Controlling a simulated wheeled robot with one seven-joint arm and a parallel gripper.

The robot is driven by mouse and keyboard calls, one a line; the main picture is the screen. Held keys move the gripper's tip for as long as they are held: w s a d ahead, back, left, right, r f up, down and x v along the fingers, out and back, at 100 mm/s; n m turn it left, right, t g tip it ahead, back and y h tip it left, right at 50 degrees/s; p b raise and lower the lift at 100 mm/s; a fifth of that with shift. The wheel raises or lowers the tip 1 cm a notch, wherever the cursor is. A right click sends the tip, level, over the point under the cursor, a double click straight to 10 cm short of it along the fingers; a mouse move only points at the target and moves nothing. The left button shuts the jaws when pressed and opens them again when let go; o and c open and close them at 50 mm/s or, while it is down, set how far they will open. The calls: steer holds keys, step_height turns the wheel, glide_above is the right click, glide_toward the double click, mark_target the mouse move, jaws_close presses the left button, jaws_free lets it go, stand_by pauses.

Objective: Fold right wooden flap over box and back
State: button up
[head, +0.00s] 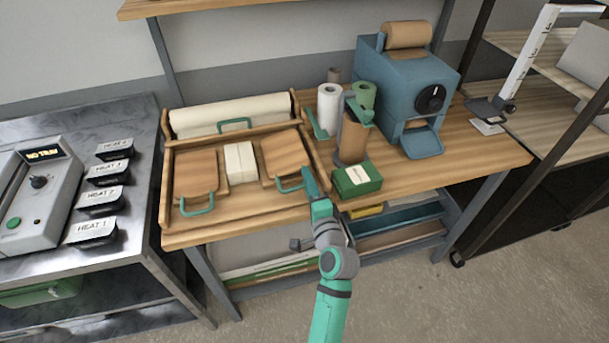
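A white box (240,163) stands in the middle of a wooden wrapping frame (236,212). The right wooden flap (285,152) lies to the right of the box, apart from lying over it, with a teal handle (291,187) at its front edge. A matching left flap (196,171) lies on the other side with its own teal handle. My gripper (307,178) is just right of the right flap's handle, close to it. I cannot tell whether it touches the handle, and its fingers are too small to read as open or shut.
Behind the box is a pale rolled back flap (235,112) with a teal handle. Right of the frame stand a dark green box (356,179), several upright rolls and a blue dispenser (407,90). A metal counter (135,207) with labelled heat blocks is at the left.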

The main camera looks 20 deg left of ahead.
steer(key=v, duration=0.8)
steer(key=shift+a, duration=0.1)
steer(key=shift+s+r, duration=0.1)
steer(key=c, duration=0.5)
steer(key=shift+a+r+n, duration=0.15)
steer(key=shift+r+n, duration=0.05)
steer(key=shift+n, duration=0.2)
jaws_close()
steer(key=s+r+n+g+h, duration=0.15)
steer(key=r+n, duration=0.25)
steer(key=n, duration=0.6)
steer(key=s+r+n+h, duration=0.2)
steer(key=s+r+n, duration=0.15)
steer(key=n, duration=0.65)
steer(key=shift+y, duration=0.25)
steer(key=x, duration=0.4)
steer(key=f+x, duration=0.1)
steer(key=x, duration=0.3)
steer(key=d+x, duration=0.1)
steer(key=x, duration=0.3)
steer(key=shift+f, duration=0.35)
steer(key=shift+w+d+f, duration=0.1)
steer(key=shift+d+f, duration=0.1)
steer(key=shift+f, duration=0.35)
